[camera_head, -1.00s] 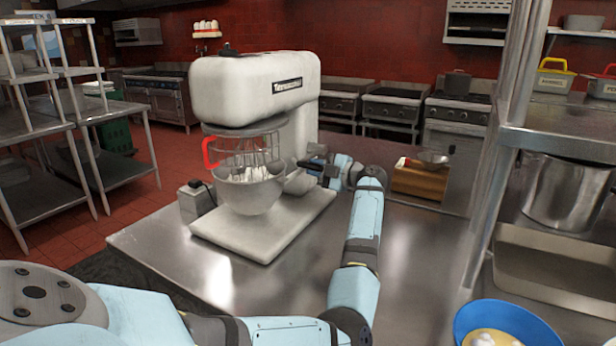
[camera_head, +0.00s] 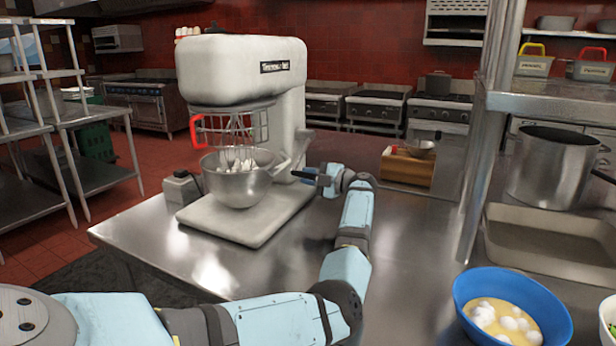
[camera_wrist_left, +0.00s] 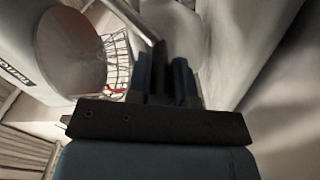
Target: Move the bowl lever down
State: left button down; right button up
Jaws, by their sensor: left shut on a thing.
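The white stand mixer (camera_head: 243,70) stands on the metal table. Its steel bowl (camera_head: 238,188) sits under the head, with the whisk (camera_head: 238,135) reaching down into it. My left gripper (camera_head: 308,175) is at the right side of the mixer, beside the bowl's support. In the left wrist view, a thin metal bowl lever (camera_wrist_left: 139,22) runs between the fingers of my left gripper (camera_wrist_left: 163,75), which is shut on it. In the head view the lever is too small to make out clearly. My right gripper is not in view.
A blue bowl (camera_head: 465,291) with egg-like contents is at the lower right. A large pot (camera_head: 550,165) and a metal tray (camera_head: 560,240) are on the right-hand shelving. A wooden box (camera_head: 407,170) stands behind my left arm. The front of the metal table (camera_head: 200,255) is clear.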

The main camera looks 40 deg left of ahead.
pick_arm(q)
jog(key=shift+f, duration=0.15)
jog(key=c, duration=1)
grip_release()
jog(key=shift+w, duration=0.1)
jog(key=v, duration=1.3)
jog(key=shift+d, duration=0.4)
